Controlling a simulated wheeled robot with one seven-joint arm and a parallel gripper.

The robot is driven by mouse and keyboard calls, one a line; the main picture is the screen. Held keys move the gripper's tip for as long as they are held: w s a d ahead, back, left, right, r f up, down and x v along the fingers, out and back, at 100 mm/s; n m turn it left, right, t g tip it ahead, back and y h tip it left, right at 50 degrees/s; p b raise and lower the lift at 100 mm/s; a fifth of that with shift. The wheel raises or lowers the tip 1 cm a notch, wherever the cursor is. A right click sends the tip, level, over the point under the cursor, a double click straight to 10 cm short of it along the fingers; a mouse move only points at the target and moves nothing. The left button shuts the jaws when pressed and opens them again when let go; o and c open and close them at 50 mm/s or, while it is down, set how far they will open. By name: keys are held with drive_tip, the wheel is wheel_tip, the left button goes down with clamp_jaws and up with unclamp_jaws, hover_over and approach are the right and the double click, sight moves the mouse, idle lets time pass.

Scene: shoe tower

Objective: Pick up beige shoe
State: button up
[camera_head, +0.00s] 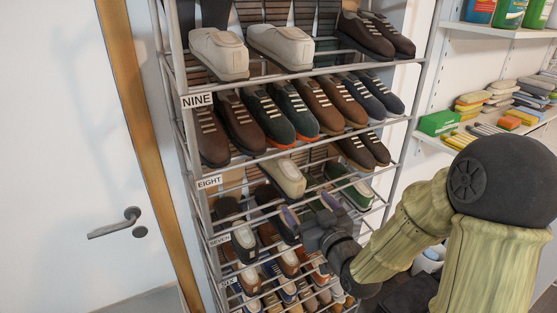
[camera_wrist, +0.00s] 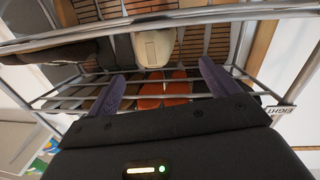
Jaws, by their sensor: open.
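A beige shoe (camera_head: 284,177) stands toe-out on the rack's shelf labelled EIGHT, near the shelf's middle. Two more beige shoes, one on the left (camera_head: 218,52) and one beside it (camera_head: 282,47), stand on the top row in view. My gripper (camera_head: 310,210) is in front of the rack, a little below the beige shoe on the EIGHT shelf. In the wrist view the gripper (camera_wrist: 163,78) is open and empty. The beige shoe (camera_wrist: 154,48) shows beyond and between its fingers, apart from them.
Brown, green and dark blue shoes (camera_head: 284,108) fill the row above, close over the beige shoe. More shoes (camera_head: 250,278) crowd the lower rows. Thin metal rails (camera_wrist: 150,19) run along each shelf. A door (camera_head: 90,150) is left; wall shelves (camera_head: 460,140) hold supplies at right.

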sight(296, 190)
drive_tip(key=shift+p+x, duration=0.7)
drive_tip(key=shift+x, duration=0.15)
drive_tip(key=shift+p+x, duration=0.8)
drive_tip(key=shift+x, duration=1.8)
drive_tip(key=shift+w, duration=0.1)
drive_tip(key=shift+w+a+p, duration=0.25)
drive_tip(key=shift+w+p, duration=0.35)
drive_tip(key=shift+p+x, duration=0.85)
drive_tip(key=shift+x, duration=1.05)
drive_tip(key=shift+d+f, duration=0.1)
drive_tip(key=shift+f, duration=0.05)
drive_tip(key=c, duration=1.3)
